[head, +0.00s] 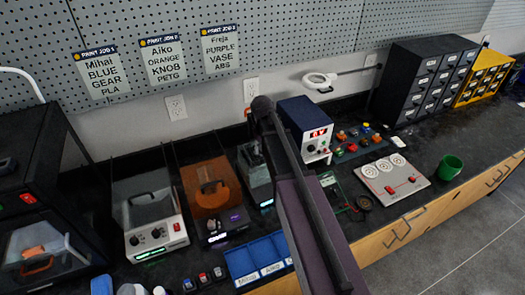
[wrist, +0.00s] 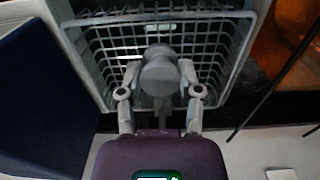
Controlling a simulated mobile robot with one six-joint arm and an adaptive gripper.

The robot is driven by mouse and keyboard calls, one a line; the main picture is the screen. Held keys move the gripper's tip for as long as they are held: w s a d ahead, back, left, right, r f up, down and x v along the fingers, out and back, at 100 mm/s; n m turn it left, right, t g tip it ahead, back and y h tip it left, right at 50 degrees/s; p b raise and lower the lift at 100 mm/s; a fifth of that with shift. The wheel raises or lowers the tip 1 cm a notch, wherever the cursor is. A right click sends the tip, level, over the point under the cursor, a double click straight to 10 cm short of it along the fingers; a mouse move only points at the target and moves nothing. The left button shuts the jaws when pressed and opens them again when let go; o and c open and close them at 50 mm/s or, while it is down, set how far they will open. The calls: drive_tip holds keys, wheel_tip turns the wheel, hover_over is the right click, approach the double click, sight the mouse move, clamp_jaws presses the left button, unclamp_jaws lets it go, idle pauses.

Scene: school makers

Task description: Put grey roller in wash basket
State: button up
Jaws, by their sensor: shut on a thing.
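In the wrist view my gripper (wrist: 160,88) has its two fingers closed around the grey roller (wrist: 160,74), a rounded grey piece with a narrower part below. The grey wire wash basket (wrist: 215,57) is right behind and around the roller in this view, with its rim (wrist: 165,15) across the top. I cannot tell whether the roller is inside the basket or above it, or whether it touches the wires. In the head view my arm crosses the middle, and the roller and fingertips cannot be made out.
In the head view a blue power supply (head: 305,130) stands on the dark bench to the right of my arm. An orange-lidded machine (head: 211,190) and a grey-lidded machine (head: 152,218) stand to the left. Blue labelled bins (head: 258,262) are in front; a green cup (head: 450,168) is far right.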

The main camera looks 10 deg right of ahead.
drive_tip(key=shift+f, duration=0.2)
drive_tip(key=o, duration=0.8)
drive_tip(key=shift+o, duration=0.2)
drive_tip(key=shift+r, duration=0.2)
wheel_tip(320, 180, up, 12)
drive_tip(key=p, duration=1.2)
idle(0.4)
drive_tip(key=s+m, duration=0.2)
drive_tip(key=s, duration=1.6)
drive_tip(key=shift+s+d, duration=0.15)
drive_tip(key=shift+d, duration=0.05)
